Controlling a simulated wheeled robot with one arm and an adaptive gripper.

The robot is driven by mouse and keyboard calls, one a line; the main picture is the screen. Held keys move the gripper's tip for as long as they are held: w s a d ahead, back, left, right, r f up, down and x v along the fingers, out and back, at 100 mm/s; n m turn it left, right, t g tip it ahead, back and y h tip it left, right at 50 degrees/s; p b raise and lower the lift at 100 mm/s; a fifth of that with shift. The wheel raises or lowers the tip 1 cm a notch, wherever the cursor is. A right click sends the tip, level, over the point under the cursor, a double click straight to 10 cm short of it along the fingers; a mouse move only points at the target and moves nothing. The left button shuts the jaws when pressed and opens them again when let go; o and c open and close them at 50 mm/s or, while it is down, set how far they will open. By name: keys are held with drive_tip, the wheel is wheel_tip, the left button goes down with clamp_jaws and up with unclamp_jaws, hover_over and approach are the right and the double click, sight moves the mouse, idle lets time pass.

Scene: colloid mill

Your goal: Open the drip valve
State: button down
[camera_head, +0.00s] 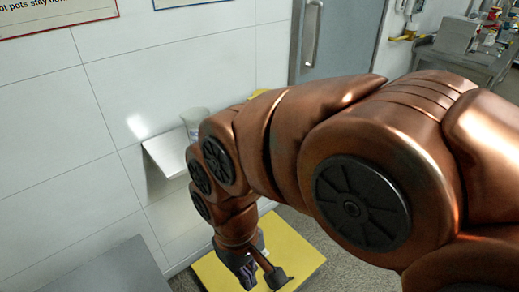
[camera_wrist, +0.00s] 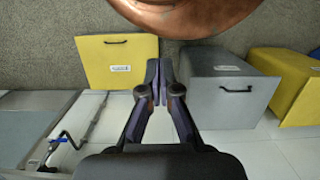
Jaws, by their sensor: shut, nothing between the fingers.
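In the wrist view, a thin metal pipe with a small blue lever (camera_wrist: 62,139) shows at the lower left, on or in front of a white surface. It may be the drip valve, but it is too small to be sure or to tell the lever's setting. My gripper (camera_wrist: 160,68) is shut and empty, in the middle of that view, to the right of the lever and apart from it. In the head view my gripper (camera_head: 262,278) hangs low over a yellow-topped unit, and my arm covers much of the scene. No valve shows there.
In the wrist view, a yellow front with a black handle (camera_wrist: 105,62) and a grey one (camera_wrist: 228,97) flank the fingers. Another yellow unit (camera_wrist: 300,85) stands at right. In the head view, a wall shelf (camera_head: 165,153) holds a clear vessel (camera_head: 194,120). A grey top (camera_head: 115,272) is lower left.

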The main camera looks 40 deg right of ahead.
drive_tip(key=w+d+n+t+y+b, duration=0.3)
drive_tip(key=w+b, duration=0.5)
drive_tip(key=w, duration=1.3)
drive_tip(key=w+d+t+b, duration=0.4)
drive_tip(key=w+d+b, duration=0.1)
drive_tip(key=w+d, duration=0.5)
drive_tip(key=d+f+m+t+h+b, duration=0.1)
drive_tip(key=d+f+t+b, duration=0.1)
drive_tip(key=d, duration=1.3)
drive_tip(key=d+f+m+t+h+b, duration=0.1)
drive_tip(key=d+f, duration=0.4)
drive_tip(key=d, duration=1.1)
drive_tip(key=m+b, duration=0.1)
drive_tip(key=b, duration=0.1)
drive_tip(key=shift+w+f+t+h+b, duration=0.2)
drive_tip(key=shift+f+t+h+b, duration=0.1)
drive_tip(key=shift+t+b, duration=0.1)
drive_tip(key=shift+w+f+m, duration=0.1)
drive_tip(key=shift+w+m, duration=0.05)
drive_tip(key=shift+m, duration=0.15)
